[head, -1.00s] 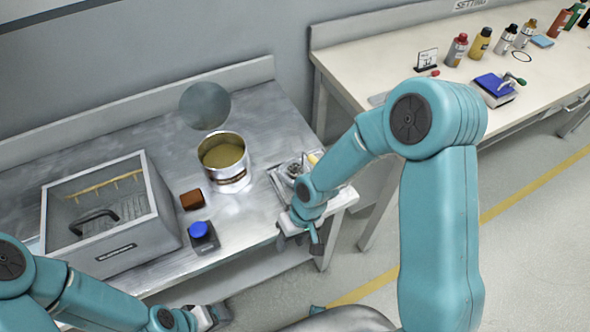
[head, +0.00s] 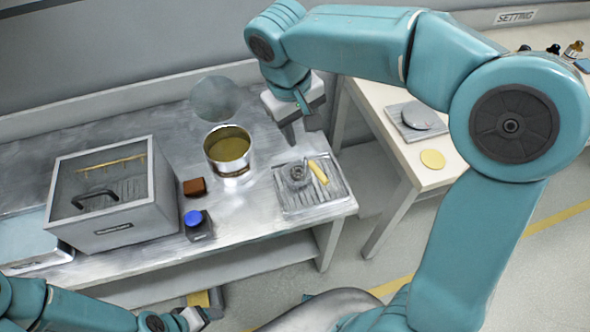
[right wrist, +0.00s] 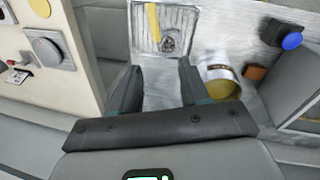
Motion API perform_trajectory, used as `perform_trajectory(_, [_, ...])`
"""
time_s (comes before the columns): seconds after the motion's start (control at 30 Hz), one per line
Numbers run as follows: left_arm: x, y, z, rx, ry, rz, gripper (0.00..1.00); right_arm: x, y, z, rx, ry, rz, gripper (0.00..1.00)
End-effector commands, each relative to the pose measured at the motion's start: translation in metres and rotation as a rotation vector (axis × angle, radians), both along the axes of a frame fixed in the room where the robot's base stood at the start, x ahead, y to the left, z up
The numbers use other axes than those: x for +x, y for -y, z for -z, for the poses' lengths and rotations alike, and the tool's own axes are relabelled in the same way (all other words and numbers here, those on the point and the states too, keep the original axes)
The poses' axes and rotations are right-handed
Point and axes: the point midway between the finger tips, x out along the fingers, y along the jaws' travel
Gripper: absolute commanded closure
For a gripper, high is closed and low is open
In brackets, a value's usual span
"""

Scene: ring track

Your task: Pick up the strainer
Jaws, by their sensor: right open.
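A small round grey metal piece, apparently the strainer (head: 297,175), lies on a shallow metal tray (head: 312,204) at the right end of the steel bench. A yellow stick-like piece (head: 318,171) lies beside it. In the right wrist view the round piece (right wrist: 168,45) shows beyond the fingers. My right gripper (head: 299,125) is open and empty, above the back of the bench behind the tray. Its two fingers stand apart in the right wrist view (right wrist: 158,88).
An open can (head: 229,173) stands left of the tray. A brown block (head: 195,187), a blue-topped button box (head: 198,226) and a lidded grey box (head: 115,205) stand farther left. A translucent grey round shape (head: 214,98) shows above the can. A second table (head: 392,137) stands right.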

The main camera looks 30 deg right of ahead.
Motion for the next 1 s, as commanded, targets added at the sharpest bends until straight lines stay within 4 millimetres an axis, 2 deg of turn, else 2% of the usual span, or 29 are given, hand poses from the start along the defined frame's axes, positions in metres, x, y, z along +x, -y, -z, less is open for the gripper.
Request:
perform_trajectory(0.07, [0.000, 0.000, 0.000, 0.000, 0.000, 0.001, 0.27, -0.003, 0.003, -0.007, -0.011, 0.004, 0.012, 0.55])
perform_trajectory(0.17, [0.000, 0.000, 0.001, 0.000, 0.000, 0.001, 0.27, -0.006, 0.006, 0.001, -0.016, 0.000, 0.020, 0.55])
perform_trajectory(0.5, [0.000, 0.000, 0.007, 0.000, 0.000, 0.000, 0.27, -0.009, 0.021, 0.077, -0.014, -0.004, 0.027, 0.55])
perform_trajectory(0.6, [0.000, 0.000, 0.007, 0.000, 0.000, 0.000, 0.27, -0.008, 0.024, 0.091, -0.015, -0.001, 0.025, 0.55])
perform_trajectory(0.83, [0.000, 0.000, 0.006, 0.000, 0.000, 0.000, 0.27, -0.007, 0.028, 0.110, -0.013, -0.001, 0.023, 0.55])
perform_trajectory(1.0, [0.000, 0.000, 0.004, 0.000, 0.000, 0.000, 0.27, -0.005, 0.034, 0.138, -0.014, -0.004, 0.022, 0.55])
